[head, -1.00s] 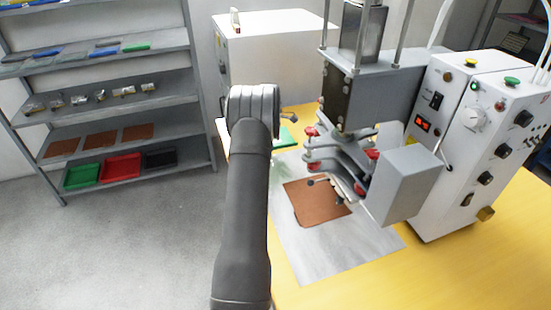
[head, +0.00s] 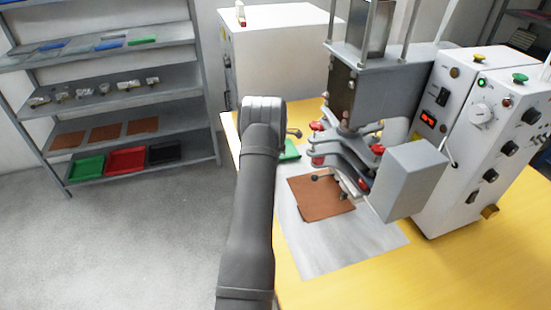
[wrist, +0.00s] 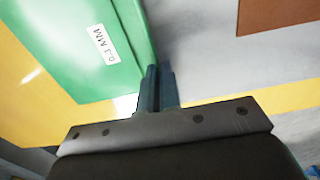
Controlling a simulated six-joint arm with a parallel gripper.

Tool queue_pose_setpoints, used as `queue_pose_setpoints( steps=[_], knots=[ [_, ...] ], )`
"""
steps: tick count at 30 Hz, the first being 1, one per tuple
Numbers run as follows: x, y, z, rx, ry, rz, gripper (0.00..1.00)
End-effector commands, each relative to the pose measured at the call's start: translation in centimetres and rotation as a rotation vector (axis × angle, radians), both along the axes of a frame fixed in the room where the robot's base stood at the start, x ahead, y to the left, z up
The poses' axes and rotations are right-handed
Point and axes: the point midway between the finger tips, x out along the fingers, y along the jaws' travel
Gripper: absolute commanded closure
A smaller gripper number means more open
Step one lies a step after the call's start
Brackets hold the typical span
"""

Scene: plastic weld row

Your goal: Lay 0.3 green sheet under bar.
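The green sheet (wrist: 75,45) fills the upper left of the wrist view. A white label on it looks like 0.3 MM but is small and tilted. My gripper (wrist: 158,75) has its fingers close together at the sheet's near corner and appears shut on it. In the head view a piece of the green sheet (head: 291,150) shows just right of my arm, which hides the rest and the fingers. The bar (head: 340,160) of the press, with red clamps, stands right of the sheet. The sheet is left of the bar, not under it.
A brown sheet (head: 320,197) lies on the grey mat (head: 345,245) beneath the press; it also shows in the wrist view (wrist: 275,14). The white control box (head: 465,150) stands right on the yellow table (head: 480,265). Shelves (head: 110,110) with trays stand left.

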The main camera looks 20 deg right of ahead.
Motion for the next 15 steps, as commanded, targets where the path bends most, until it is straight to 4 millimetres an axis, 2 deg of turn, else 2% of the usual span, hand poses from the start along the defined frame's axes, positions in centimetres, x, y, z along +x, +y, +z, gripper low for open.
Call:
queue_pose_setpoints(
  steps=[5,9,15],
  knots=[
    [-0.02,0.01,-0.30,0.000,0.001,0.000,1.00],
    [-0.01,0.01,-0.31,0.000,0.000,0.000,0.75],
    [-0.02,0.01,-0.31,0.000,0.001,0.000,0.75]
  ],
)
